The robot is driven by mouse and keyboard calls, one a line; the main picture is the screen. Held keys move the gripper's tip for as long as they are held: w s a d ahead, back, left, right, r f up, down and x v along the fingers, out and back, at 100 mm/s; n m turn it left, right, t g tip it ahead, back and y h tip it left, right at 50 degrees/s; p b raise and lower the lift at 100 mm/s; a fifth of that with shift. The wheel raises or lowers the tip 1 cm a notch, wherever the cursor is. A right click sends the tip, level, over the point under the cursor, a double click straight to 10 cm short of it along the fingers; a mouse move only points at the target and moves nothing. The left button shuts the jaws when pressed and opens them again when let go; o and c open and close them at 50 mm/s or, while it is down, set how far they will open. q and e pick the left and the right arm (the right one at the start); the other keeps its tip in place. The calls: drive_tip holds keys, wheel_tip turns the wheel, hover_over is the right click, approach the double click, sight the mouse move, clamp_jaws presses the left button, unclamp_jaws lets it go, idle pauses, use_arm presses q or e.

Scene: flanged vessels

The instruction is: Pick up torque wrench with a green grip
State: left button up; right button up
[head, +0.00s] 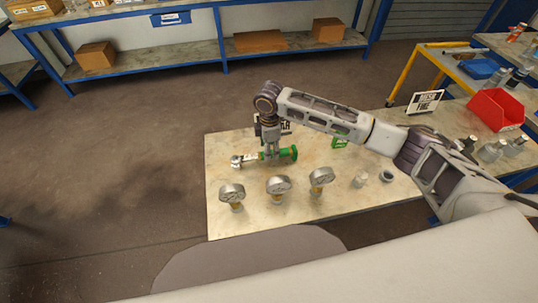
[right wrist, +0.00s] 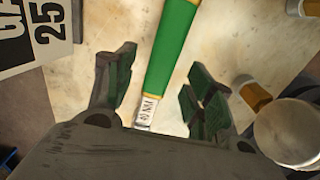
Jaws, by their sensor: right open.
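The torque wrench lies on the light worktable, with its green grip (head: 288,153) toward the right and its silver head (head: 243,160) toward the left. In the right wrist view the green grip (right wrist: 174,48) has yellow bands, and a silver marked shaft (right wrist: 146,112) continues below it. My right gripper (head: 269,153) points down over the wrench in the head view. In the right wrist view my right gripper (right wrist: 160,90) is open, with one finger on each side of the wrench and a gap to both. The lower shaft is hidden by the gripper body. My left gripper is out of view.
Three round gauges (head: 278,185) on yellow fittings stand in front of the wrench. Small metal parts (head: 360,180) stand to their right. A printed sign (right wrist: 32,30) is close to the left finger's side. A red bin (head: 497,110) is farther right. The worktable's (head: 225,148) left corner is clear.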

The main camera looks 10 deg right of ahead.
drive_tip(key=shift+a+f, duration=0.1)
drive_tip(key=shift+f, duration=1.35)
clamp_jaws()
drive_tip(key=shift+r, duration=0.1)
drive_tip(key=shift+r+b, duration=0.3)
drive_tip(key=shift+r, duration=4.65)
